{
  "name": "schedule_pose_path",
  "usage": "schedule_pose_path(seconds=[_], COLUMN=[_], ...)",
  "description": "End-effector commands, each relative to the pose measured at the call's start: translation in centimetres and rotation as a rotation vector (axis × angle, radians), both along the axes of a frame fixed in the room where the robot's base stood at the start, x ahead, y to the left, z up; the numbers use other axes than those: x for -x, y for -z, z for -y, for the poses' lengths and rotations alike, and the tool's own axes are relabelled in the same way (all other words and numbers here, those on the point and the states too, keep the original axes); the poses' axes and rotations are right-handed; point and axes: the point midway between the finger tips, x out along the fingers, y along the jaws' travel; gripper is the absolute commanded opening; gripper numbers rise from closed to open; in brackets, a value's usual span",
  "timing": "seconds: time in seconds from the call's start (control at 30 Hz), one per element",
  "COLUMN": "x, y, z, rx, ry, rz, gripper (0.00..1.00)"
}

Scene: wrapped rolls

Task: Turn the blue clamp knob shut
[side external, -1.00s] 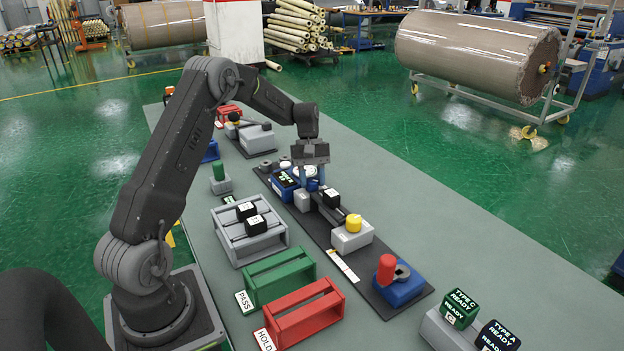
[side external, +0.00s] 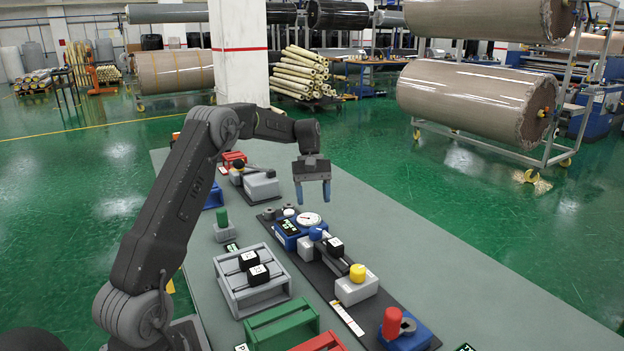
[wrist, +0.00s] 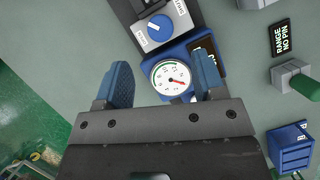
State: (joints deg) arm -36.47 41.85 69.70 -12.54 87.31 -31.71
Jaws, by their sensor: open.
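The blue clamp knob (side external: 316,233) sits on a grey block (side external: 306,247) on the long dark fixture. In the wrist view the knob (wrist: 158,27) is at the top, with a white mark running diagonally. My gripper (side external: 313,201) is open and empty, raised above the fixture, apart from the knob and farther back. In the wrist view the white dial gauge (wrist: 170,77) shows between the fingers of my gripper (wrist: 164,78), and the knob lies beyond them.
The yellow knob (side external: 357,273) and red cylinder (side external: 393,321) stand nearer the front. A grey rack (side external: 233,291) and green rack (side external: 266,336) are left. The bench right of the fixture is clear.

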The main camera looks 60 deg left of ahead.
Motion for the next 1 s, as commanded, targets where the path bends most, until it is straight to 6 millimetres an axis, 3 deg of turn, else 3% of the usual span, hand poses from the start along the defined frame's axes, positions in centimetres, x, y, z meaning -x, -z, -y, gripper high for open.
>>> schedule_pose_path(seconds=[0.1, 0.3, 0.77, 1.0], x=[-0.4, -0.6, -0.6, 1.1], y=[-2.3, -4.3, -4.9, -5.1], z=[-1.0, -1.7, -2.0, -2.4], rx=[-0.002, 0.000, 0.000, -0.002], ry=[-0.001, 0.000, -0.007, -0.296], rz=[0.003, 0.000, -0.001, 0.000], gripper=[0.63, 0.63, 0.63, 0.63])
